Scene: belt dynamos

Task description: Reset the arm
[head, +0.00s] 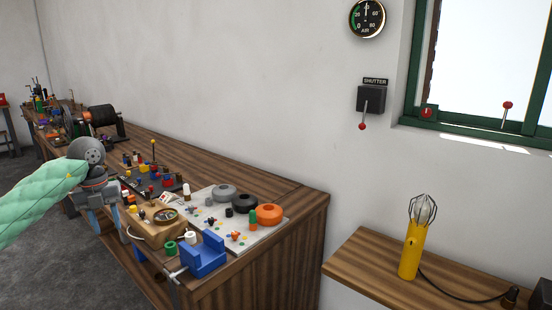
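My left arm, in a green padded sleeve, comes in from the left in the head view. My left gripper (103,214) points down beside the front edge of the wooden bench (290,207), left of a light wooden block with a round dial (163,216). Nothing held shows in it, but its fingertips are small and partly hidden, so I cannot tell its opening. My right gripper is out of view.
On the bench are a blue cradle (203,256), a white board (262,232) with an orange ring (269,214), and a dark tray of coloured pegs. A yellow lamp (410,250) stands on a lower right shelf (350,262). A shutter lever box (371,98) hangs on the wall.

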